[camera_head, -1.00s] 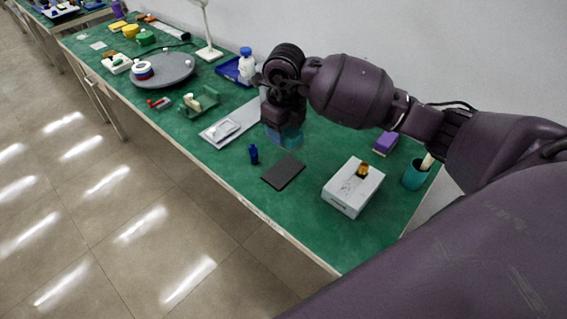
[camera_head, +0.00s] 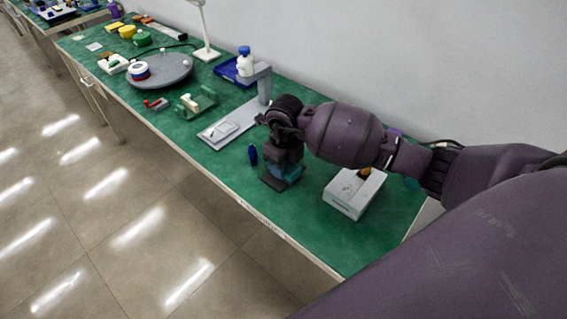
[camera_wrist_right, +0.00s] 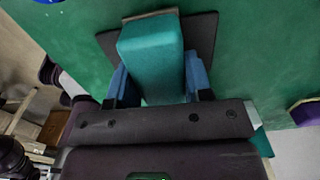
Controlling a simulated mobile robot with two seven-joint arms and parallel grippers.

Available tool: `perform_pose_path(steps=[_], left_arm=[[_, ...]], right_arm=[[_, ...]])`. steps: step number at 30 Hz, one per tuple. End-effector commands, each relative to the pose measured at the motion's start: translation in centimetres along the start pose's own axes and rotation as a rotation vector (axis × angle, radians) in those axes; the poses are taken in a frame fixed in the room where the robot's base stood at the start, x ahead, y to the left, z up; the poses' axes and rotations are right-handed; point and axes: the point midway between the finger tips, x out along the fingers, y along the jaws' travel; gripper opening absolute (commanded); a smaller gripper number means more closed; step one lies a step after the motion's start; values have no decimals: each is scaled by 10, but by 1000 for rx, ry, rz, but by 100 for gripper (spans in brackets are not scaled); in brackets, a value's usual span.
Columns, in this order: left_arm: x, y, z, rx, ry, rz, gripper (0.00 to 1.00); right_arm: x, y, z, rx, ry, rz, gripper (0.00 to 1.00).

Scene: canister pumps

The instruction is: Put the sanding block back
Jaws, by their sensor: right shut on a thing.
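The sanding block is teal; in the wrist view the block (camera_wrist_right: 150,50) sits between the two blue fingers of my right gripper (camera_wrist_right: 155,85), which is shut on it. In the head view the right gripper (camera_head: 285,172) points down at the front of the green table, with a bit of the teal block (camera_head: 293,173) showing. A dark flat pad (camera_head: 272,183) lies below the block; it also shows around the block in the wrist view (camera_wrist_right: 203,35). I cannot tell whether block and pad touch. My left gripper is not in view.
A white box (camera_head: 350,198) with an amber knob is to the right. A grey stand (camera_head: 232,125) is behind on the left. The green table (camera_head: 330,240) is clear toward the front right.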

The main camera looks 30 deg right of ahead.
Motion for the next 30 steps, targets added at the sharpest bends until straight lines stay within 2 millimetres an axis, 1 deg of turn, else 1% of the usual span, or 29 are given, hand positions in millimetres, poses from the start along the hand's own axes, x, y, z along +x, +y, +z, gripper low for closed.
perform_pose_path(steps=[5, 9, 10, 14, 15, 23, 26, 29, 30], left_arm=[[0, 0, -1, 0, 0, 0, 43], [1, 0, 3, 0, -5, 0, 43], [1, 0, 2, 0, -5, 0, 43], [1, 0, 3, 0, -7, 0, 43], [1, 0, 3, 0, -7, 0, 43], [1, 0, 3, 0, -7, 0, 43], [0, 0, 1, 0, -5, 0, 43], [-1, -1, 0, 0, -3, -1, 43], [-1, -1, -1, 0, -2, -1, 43]], right_arm=[[-2, 0, 0, 0, -2, -1, 20], [2, 0, 0, 0, -1, -1, 20], [2, 0, 0, 0, -1, 0, 49], [1, 0, 0, 0, -1, 0, 69], [1, 0, 0, 0, -1, 0, 72], [0, 0, 0, 0, -2, 0, 72], [-6, 0, 1, 0, -4, -1, 72], [-18, -1, 1, -1, -6, -3, 72], [-25, -1, 2, -2, -7, -3, 72]])
